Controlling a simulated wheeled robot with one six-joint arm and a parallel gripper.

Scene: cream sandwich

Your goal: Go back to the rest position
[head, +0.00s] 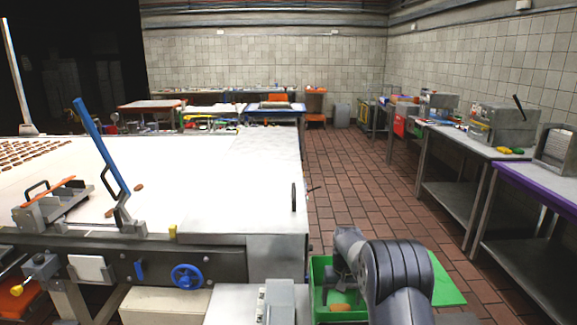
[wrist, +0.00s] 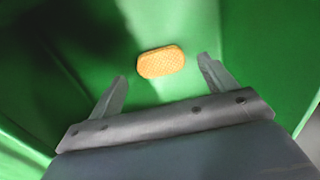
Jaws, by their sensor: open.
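My gripper (wrist: 162,88) is open, its two fingers spread apart over the inside of a green bin (wrist: 245,40). An orange-tan oval biscuit (wrist: 161,62) lies on the green surface beyond the fingertips, apart from them in the picture. In the head view the green bin (head: 318,268) stands at the lower middle, with my arm reaching over it. A biscuit (head: 340,307) shows at the bin's near side. The fingers are mostly hidden by my arm in that view.
A white conveyor table (head: 200,190) with several brown biscuits (head: 40,150) fills the left. A blue lever (head: 100,145) rises from its near edge. A flat green board (head: 445,285) lies right of the bin. Steel tables (head: 470,150) line the right wall; the brick aisle (head: 350,180) is clear.

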